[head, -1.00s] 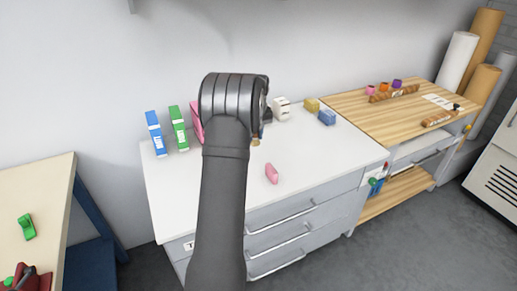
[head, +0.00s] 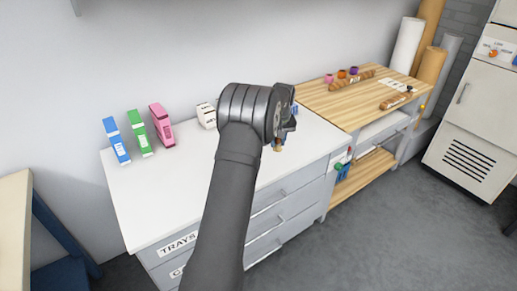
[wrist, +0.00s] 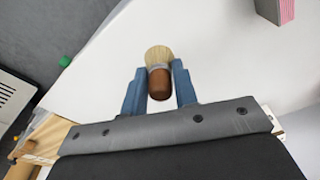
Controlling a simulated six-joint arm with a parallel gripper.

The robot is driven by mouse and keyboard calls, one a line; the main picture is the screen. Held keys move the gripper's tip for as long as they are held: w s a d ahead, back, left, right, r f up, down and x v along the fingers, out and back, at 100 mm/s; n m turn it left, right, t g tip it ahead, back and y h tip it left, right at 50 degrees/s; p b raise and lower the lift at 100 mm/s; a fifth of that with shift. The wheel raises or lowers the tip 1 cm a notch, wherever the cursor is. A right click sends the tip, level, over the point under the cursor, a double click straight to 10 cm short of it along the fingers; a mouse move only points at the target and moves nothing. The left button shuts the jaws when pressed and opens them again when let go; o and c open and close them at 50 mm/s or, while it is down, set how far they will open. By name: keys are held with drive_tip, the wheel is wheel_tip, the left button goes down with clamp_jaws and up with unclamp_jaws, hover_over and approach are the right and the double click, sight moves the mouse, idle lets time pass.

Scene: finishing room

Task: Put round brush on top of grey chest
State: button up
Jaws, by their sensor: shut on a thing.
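My gripper (wrist: 158,82) has its two blue fingers shut on the round brush (wrist: 160,83), which has pale bristles, a metal band and a brown wooden handle. In the head view my gripper (head: 289,126) is over the right part of the grey chest (head: 140,215), which has a white top and several drawers. A small brown bit of the brush (head: 279,147) shows below the gripper there. The white top lies behind the brush in the wrist view; I cannot tell how high the brush is above it.
Blue (head: 117,141), green (head: 138,132) and pink (head: 161,124) boxes stand at the chest's back left, with a white block (head: 207,115) beside them. A wooden-topped bench (head: 335,98) adjoins on the right. The chest's front left top is clear. My arm hides part of the top.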

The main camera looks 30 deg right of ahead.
drive_tip(key=w+f, duration=0.1)
drive_tip(key=w, duration=0.1)
drive_tip(key=w+a+f, duration=0.1)
drive_tip(key=w+f, duration=0.1)
drive_tip(key=w, duration=0.1)
drive_tip(key=shift+w+a+f, duration=0.3)
drive_tip(key=shift+f, duration=1.9)
drive_tip(key=shift+f, duration=0.15)
drive_tip(key=o, duration=1)
wheel_tip(320, 180, up, 12)
drive_tip(key=s, duration=0.1)
drive_tip(key=shift+s+a, duration=0.15)
drive_tip(key=shift+a, duration=0.15)
